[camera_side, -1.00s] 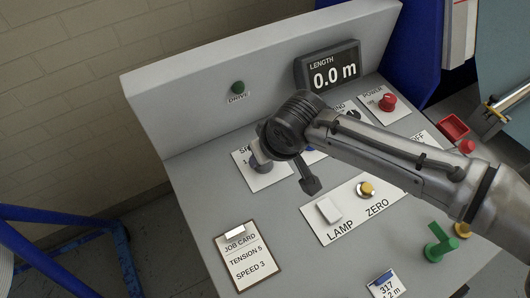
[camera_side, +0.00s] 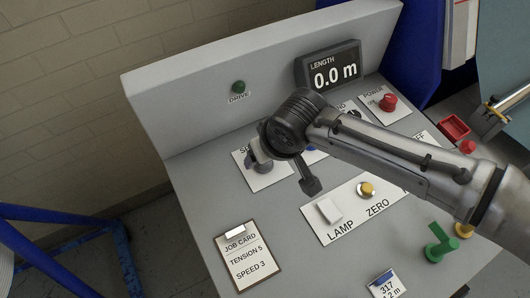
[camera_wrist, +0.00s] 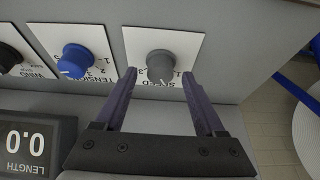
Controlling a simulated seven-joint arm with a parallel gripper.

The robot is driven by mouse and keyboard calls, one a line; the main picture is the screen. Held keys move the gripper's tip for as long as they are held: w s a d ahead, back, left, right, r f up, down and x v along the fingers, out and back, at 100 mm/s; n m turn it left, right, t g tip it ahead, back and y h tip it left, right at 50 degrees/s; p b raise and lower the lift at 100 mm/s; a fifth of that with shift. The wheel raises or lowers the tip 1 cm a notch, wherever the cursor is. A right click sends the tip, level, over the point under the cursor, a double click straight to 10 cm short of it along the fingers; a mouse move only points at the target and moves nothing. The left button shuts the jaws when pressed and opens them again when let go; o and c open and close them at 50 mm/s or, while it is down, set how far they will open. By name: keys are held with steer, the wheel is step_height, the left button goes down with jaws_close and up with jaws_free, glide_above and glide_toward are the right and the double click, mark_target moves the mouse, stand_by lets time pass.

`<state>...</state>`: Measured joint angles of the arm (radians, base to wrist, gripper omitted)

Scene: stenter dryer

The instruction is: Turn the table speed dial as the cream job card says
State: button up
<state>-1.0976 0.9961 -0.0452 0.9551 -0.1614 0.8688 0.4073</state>
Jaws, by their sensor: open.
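The grey speed dial (camera_wrist: 160,64) sits on a white plate marked SPEED with numbers, seen upside down in the wrist view. I cannot read its pointer setting clearly. My gripper (camera_wrist: 159,74) is open, with its two dark fingertips to either side of the dial's near part; I cannot tell whether they touch it. In the side view my wrist hides much of the dial, and its white plate (camera_side: 262,182) shows below. The cream job card (camera_side: 247,256) lies on the panel's front left and reads TENSION 5, SPEED 3.
The blue tension dial (camera_wrist: 75,60) stands beside the speed dial, with a black dial (camera_wrist: 9,57) beyond. The display (camera_side: 328,67) reads LENGTH 0.0 m. A white lamp switch (camera_side: 329,210), yellow zero button (camera_side: 367,189) and green handle (camera_side: 441,243) stand on the panel.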

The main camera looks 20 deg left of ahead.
steer(key=v, duration=0.6)
steer(key=shift+r, duration=0.35)
steer(key=shift+s+d, duration=0.1)
steer(key=shift+d, duration=0.05)
step_height(320, 180, up, 5)
steer(key=d+n+g, duration=0.1)
steer(key=d+n, duration=0.2)
steer(key=n, duration=0.1)
steer(key=shift+y, duration=0.5)
steer(key=x, duration=1.3)
steer(key=shift+s+a+f, duration=0.1)
steer(key=shift+s+a, duration=0.1)
steer(key=shift+c, duration=0.2)
jaws_close()
